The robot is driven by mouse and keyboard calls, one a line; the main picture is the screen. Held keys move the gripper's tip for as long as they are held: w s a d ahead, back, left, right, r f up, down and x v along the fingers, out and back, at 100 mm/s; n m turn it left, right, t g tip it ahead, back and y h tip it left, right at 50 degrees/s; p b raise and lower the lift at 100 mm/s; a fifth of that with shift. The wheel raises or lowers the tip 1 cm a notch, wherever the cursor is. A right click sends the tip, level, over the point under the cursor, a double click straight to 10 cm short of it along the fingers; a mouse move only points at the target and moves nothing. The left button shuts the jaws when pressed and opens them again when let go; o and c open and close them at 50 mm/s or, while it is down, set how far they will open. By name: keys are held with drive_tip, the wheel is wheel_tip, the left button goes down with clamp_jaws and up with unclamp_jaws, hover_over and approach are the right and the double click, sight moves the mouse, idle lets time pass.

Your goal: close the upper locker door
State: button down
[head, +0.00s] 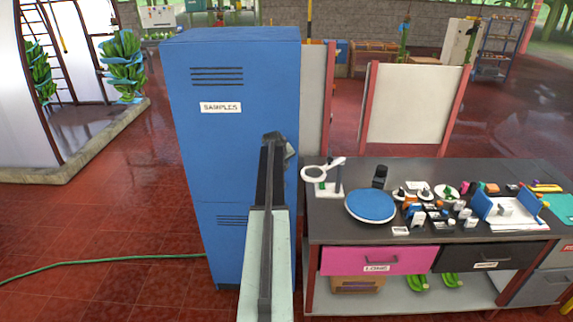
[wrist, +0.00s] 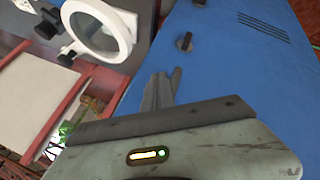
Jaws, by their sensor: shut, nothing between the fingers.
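The blue locker (head: 238,60) stands left of the bench. Its upper door (head: 215,150) has vent slots and a SAMPLES label, and looks flush with the locker front, with no gap that I can see. My gripper (head: 275,138) is in front of the door's right part, shut and empty. In the wrist view, the shut fingers (wrist: 163,90) point at the blue face, close to it; I cannot tell whether they touch. A dark knob (wrist: 184,41) on the blue door shows beyond the fingertips. In the head view, my arm hides part of the door's right side.
The bench (head: 330,228) at the right holds a magnifier (head: 315,174), a blue round plate (head: 371,205) and several small items. White panels with red posts (head: 410,105) stand behind it. A green hose (head: 110,260) crosses the clear floor at left.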

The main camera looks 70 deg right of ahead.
drive_tip(key=s+a+r+p, duration=0.4)
drive_tip(key=s+r+p, duration=0.3)
drive_tip(key=r+p, duration=0.1)
drive_tip(key=shift+s+a, duration=0.25)
drive_tip(key=shift+a, duration=0.15)
